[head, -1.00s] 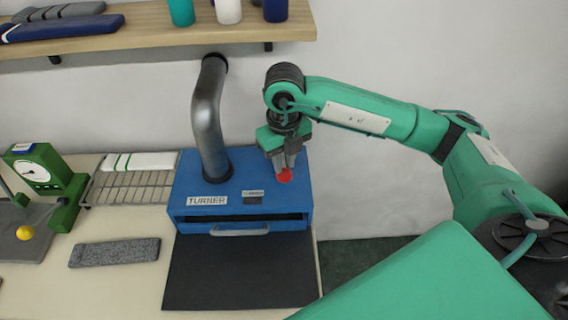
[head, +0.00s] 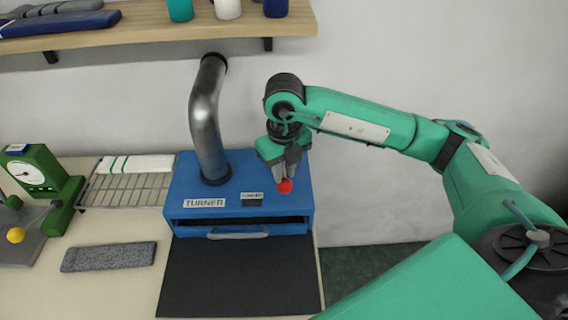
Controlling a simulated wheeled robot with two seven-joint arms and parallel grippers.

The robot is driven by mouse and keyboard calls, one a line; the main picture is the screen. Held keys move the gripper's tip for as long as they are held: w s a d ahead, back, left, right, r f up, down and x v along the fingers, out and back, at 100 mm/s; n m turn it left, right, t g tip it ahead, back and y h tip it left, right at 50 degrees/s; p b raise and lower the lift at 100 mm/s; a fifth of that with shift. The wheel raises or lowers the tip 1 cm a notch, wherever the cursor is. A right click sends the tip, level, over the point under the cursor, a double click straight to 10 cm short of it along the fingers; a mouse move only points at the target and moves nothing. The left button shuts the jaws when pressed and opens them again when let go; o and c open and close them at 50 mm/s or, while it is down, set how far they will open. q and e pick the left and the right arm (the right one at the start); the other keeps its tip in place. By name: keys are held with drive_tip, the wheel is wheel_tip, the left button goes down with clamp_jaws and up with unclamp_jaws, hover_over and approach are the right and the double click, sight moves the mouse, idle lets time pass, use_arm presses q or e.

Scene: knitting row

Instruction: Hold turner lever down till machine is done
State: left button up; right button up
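The blue turner machine (head: 190,219) stands on the table, with a "TURNER" label, a small display (head: 252,199) and a metal pipe rising from its top. The turner lever's red knob (head: 285,186) shows at the right of its top. My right gripper (head: 283,178) points down right at the red knob, its fingertips at or just above it. The fingers look close together, but whether they are shut, and whether they touch the knob, I cannot tell. The lever's shaft is hidden. My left gripper is not in view.
A black mat (head: 240,275) lies in front of the machine. A grey knitted piece (head: 108,257) lies left of it. A wire rack (head: 125,190) with a white striped cloth and a green dial device (head: 38,175) stand further left. A shelf (head: 160,22) hangs above.

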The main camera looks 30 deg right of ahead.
sight(284, 179)
drive_tip(key=shift+s+a+f+b, duration=0.1)
drive_tip(key=shift+s+f+b, duration=0.1)
drive_tip(key=shift+f+b, duration=1.35)
drive_tip(key=shift+p, duration=0.3)
drive_tip(key=shift+r, duration=0.1)
idle(0.7)
drive_tip(key=shift+r+p, duration=0.45)
drive_tip(key=shift+r, duration=0.2)
wheel_tip(284, 179, up, 12)
drive_tip(key=p, duration=0.5)
drive_tip(key=shift+f+p, duration=0.2)
drive_tip(key=shift+p, duration=0.15)
